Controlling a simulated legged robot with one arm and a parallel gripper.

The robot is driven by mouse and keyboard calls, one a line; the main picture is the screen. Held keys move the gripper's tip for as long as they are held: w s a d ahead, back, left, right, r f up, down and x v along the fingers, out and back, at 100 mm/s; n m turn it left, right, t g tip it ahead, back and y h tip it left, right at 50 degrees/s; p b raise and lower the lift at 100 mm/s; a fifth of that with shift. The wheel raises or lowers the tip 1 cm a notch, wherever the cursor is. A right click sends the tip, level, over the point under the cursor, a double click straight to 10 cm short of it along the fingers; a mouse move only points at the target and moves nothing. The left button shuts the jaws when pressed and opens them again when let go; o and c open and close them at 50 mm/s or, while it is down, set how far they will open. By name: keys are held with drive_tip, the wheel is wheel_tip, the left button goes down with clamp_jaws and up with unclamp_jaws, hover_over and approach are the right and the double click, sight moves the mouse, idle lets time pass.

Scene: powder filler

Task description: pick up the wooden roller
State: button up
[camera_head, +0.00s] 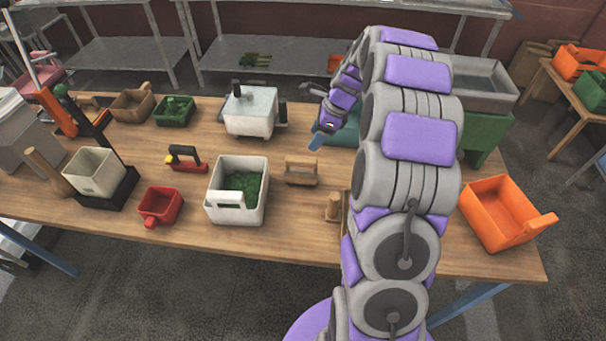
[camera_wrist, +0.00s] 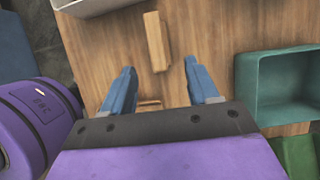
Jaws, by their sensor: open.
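The likeliest wooden roller is a plain wooden cylinder (camera_head: 48,172), leaning beside the cream bin at the left of the table in the head view. I cannot be sure of this, since a small wooden piece (camera_head: 333,208) stands near the front edge. A wooden block with a raised bar (camera_head: 301,172) lies mid-table. It seems to be the wooden piece in the wrist view (camera_wrist: 155,42), just ahead of the fingertips. My gripper (camera_wrist: 160,66) is open and empty above the table, its blue fingers apart. In the head view one finger of my gripper (camera_head: 316,142) shows near the teal bin.
A white bin with green contents (camera_head: 217,213) and a red scoop (camera_head: 160,206) stand in front. A teal bin (camera_wrist: 243,95) is close to my gripper's right in the wrist view. An orange bin (camera_head: 500,212) stands at the right. Bare wood lies around the mid-table block.

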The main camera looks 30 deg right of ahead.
sight(303, 158)
drive_tip(key=x, duration=0.3)
drive_tip(key=a+b+x, duration=0.1)
drive_tip(key=x, duration=0.2)
drive_tip(key=shift+a+f, duration=0.1)
drive_tip(key=shift+a, duration=0.15)
drive_tip(key=f, duration=0.3)
drive_tip(key=f+b, duration=0.1)
drive_tip(key=shift+w+f, duration=0.35)
drive_tip(key=shift+f, duration=0.05)
drive_tip(key=shift+a, duration=0.5)
drive_tip(key=shift+d+f, duration=0.1)
drive_tip(key=shift+d, duration=0.2)
drive_tip(key=shift+a+f+p, duration=0.15)
drive_tip(key=shift+p, duration=0.3)
clamp_jaws()
